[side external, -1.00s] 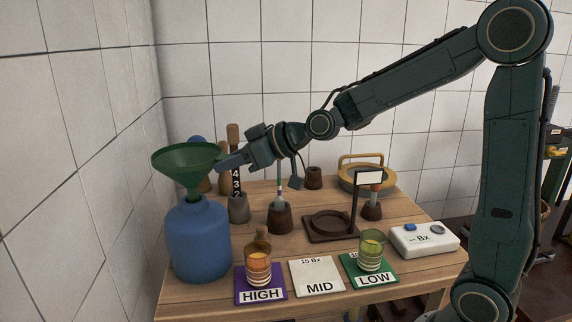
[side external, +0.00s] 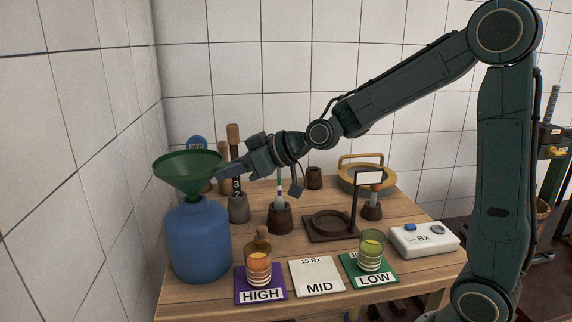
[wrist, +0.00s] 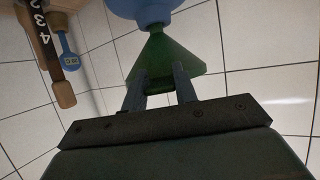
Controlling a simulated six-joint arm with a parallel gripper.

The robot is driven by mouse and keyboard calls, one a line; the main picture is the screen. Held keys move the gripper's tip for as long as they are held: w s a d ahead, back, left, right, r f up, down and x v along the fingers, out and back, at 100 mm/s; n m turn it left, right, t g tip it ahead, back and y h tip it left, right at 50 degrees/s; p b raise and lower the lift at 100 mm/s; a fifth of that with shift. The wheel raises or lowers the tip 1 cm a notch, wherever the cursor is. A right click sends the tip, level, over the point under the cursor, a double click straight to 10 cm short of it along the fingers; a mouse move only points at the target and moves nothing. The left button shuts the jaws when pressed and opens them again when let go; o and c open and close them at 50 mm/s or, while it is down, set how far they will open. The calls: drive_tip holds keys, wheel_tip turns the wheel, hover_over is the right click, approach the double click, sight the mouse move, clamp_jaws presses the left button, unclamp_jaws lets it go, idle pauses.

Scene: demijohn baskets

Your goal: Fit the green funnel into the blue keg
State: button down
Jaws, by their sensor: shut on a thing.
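The green funnel (side external: 188,170) is upright over the blue keg (side external: 201,240), which stands at the table's left end. The funnel's narrow end meets the keg's mouth in the side view; how deep the spout sits inside I cannot tell. In the wrist view the funnel (wrist: 165,60) is seen between my fingers, with the blue keg (wrist: 150,8) beyond it at the top edge. My gripper (side external: 224,172) reaches in from the right and is shut on the funnel's right side, near the rim. The fingers also show in the wrist view (wrist: 160,86).
Behind the funnel stand wooden-handled tools and a numbered strip (side external: 236,182). Glasses stand on the HIGH (side external: 262,294) and LOW (side external: 374,280) cards; the MID card (side external: 318,278) is bare. A white Bx device (side external: 424,240) sits at the right.

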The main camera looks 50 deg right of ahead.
drive_tip(key=shift+f, duration=0.9)
drive_tip(key=c, duration=1)
unclamp_jaws()
drive_tip(key=shift+s+d, duration=0.1)
drive_tip(key=shift+v, duration=6.8)
